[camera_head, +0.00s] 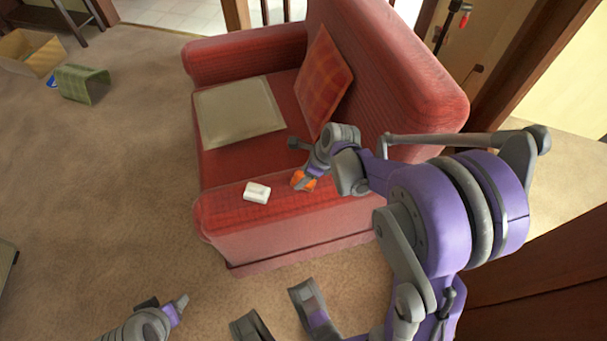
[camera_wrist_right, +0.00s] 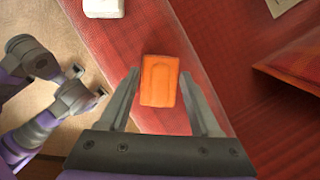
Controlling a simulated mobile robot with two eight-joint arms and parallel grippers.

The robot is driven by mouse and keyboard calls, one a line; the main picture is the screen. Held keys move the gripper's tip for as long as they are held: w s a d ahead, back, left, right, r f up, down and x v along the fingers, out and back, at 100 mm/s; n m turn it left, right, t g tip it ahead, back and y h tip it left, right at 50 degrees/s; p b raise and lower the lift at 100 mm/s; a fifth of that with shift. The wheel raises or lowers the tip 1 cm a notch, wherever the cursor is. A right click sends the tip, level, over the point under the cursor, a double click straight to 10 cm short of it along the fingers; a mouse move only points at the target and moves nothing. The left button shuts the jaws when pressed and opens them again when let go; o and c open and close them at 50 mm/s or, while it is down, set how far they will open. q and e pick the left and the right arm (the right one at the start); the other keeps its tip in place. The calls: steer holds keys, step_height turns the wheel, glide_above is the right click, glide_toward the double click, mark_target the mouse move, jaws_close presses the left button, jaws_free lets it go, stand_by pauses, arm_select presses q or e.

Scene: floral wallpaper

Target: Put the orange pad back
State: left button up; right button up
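The orange pad (camera_head: 304,181) lies on the near arm of the red sofa (camera_head: 285,225). In the right wrist view the orange pad (camera_wrist_right: 159,81) lies between and slightly beyond the fingertips of my right gripper (camera_wrist_right: 163,85), which are apart with gaps on both sides. In the head view my right gripper (camera_head: 306,180) is over the pad and hides part of it. My left gripper (camera_head: 178,305) is low at the bottom left, over the floor and away from the sofa; its fingers are too unclear to judge.
A white block (camera_head: 257,192) lies on the sofa arm left of the orange pad. A beige cushion (camera_head: 239,112) and a red plaid cushion (camera_head: 324,80) are on the sofa. A cardboard box (camera_head: 32,53) and a green object (camera_head: 83,83) stand on the floor.

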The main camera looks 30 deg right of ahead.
steer(key=o, duration=0.4)
steer(key=p+v, duration=0.3)
steer(key=v, duration=0.8)
steer(key=s+a+n+h, duration=0.1)
steer(key=s+a+n, duration=0.2)
steer(key=n, duration=0.6)
steer(key=s+a+r+n+t+h, duration=0.1)
steer(key=s+a+n, duration=0.2)
steer(key=s+n, duration=0.3)
steer(key=s+a+r+n, duration=0.1)
steer(key=s+a+n, duration=0.2)
steer(key=n, duration=0.9)
steer(key=shift+s+a+n+h, duration=0.15)
steer(key=shift+s+n+h, duration=0.25)
steer(key=shift+s, duration=0.75)
steer(key=shift+r, duration=0.1)
